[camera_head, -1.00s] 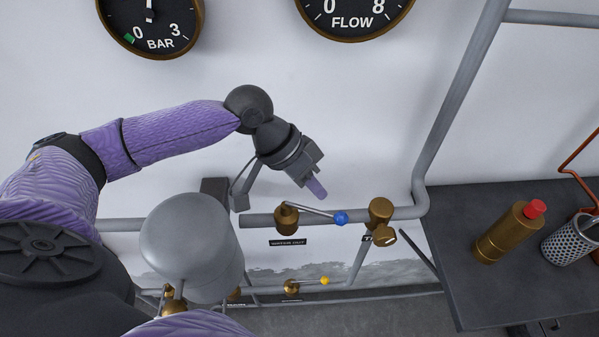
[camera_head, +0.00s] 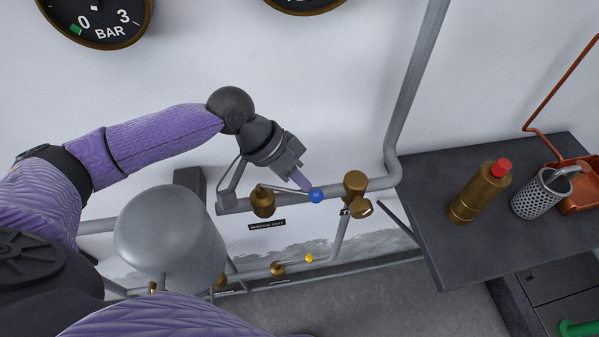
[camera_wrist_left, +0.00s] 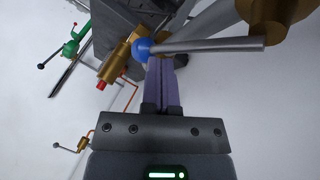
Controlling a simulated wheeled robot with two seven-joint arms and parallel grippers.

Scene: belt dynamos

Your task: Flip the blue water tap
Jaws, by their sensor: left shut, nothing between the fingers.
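The blue water tap is a brass valve body (camera_head: 263,201) on the grey wall pipe, with a grey lever ending in a blue ball knob (camera_head: 316,195). The lever points right, toward the brass fitting. My left gripper (camera_head: 305,186) is shut and empty, its purple fingertips right beside the blue knob on its upper left. In the left wrist view the shut fingers (camera_wrist_left: 162,75) reach up to the blue knob (camera_wrist_left: 143,50) and the grey lever (camera_wrist_left: 210,45); I cannot tell whether they touch. My right gripper is not in view.
A brass fitting (camera_head: 355,190) sits right of the knob. A lower tap has a yellow knob (camera_head: 309,258). A grey tank (camera_head: 168,238) stands left. The dark bench (camera_head: 425,215) at right holds a brass bottle (camera_head: 478,193) and a perforated cup (camera_head: 538,195).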

